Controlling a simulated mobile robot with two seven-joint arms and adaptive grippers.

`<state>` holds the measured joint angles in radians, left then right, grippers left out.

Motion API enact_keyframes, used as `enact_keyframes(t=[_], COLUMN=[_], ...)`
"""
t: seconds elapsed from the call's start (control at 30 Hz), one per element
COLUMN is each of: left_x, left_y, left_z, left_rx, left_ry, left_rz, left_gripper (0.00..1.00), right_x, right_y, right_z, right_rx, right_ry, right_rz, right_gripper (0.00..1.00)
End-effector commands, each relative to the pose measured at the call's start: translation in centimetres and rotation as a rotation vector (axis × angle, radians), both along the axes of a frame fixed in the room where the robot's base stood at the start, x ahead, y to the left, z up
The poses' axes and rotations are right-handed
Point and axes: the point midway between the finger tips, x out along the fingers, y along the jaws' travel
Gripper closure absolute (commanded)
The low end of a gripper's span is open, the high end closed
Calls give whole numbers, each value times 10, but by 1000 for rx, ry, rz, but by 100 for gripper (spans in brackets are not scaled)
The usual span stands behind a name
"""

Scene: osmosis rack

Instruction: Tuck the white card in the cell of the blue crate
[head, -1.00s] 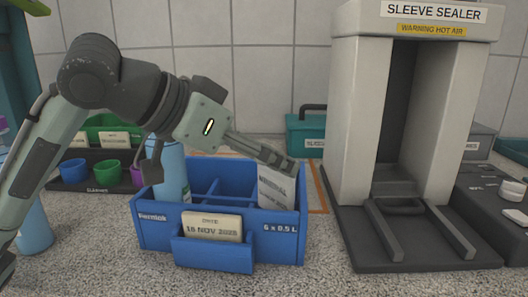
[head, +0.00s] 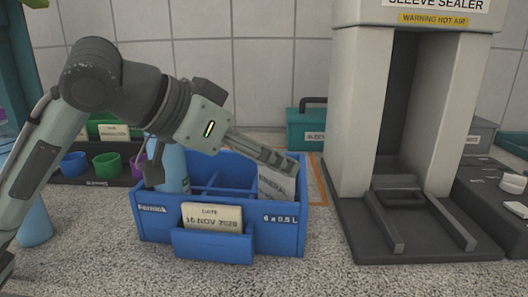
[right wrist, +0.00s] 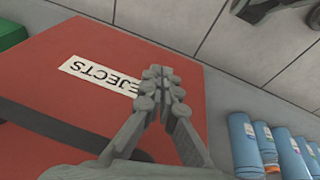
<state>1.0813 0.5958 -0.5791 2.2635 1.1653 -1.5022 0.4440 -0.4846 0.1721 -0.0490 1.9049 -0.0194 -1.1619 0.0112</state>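The white card (head: 276,184), printed with "MINERAL", stands slightly tilted in the right end cell of the blue crate (head: 150,228). The crate wall hides its lower part. My left gripper (head: 284,162) is at the card's top edge, above that cell, and looks shut on it. The crate also holds a light blue bottle (head: 172,170) in its left part; the other cells that I can see look empty. My right gripper (right wrist: 160,85) shows in the right wrist view, fingertips together and empty, in front of a red box labelled "REJECTS" (right wrist: 80,55).
A date card (head: 212,217) sits in the crate's front pocket. The sleeve sealer (head: 350,110) stands close to the right. A rack with coloured cups (head: 108,163) is behind left, a teal case (head: 303,128) behind. Several blue bottles (right wrist: 243,145) stand right in the right wrist view.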

Motion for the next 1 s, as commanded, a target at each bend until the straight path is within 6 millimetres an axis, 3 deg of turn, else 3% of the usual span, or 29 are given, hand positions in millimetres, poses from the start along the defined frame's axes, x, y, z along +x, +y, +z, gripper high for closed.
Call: enact_keyframes(t=[1.0], left_x=[0], left_y=[0], left_z=[-13], left_rx=[0], left_ry=[0], left_rz=[-1], left_gripper=[52], right_x=[0], right_y=[0], right_z=[-5], right_rx=[0], right_ry=[0], right_rz=[0], right_gripper=[100])
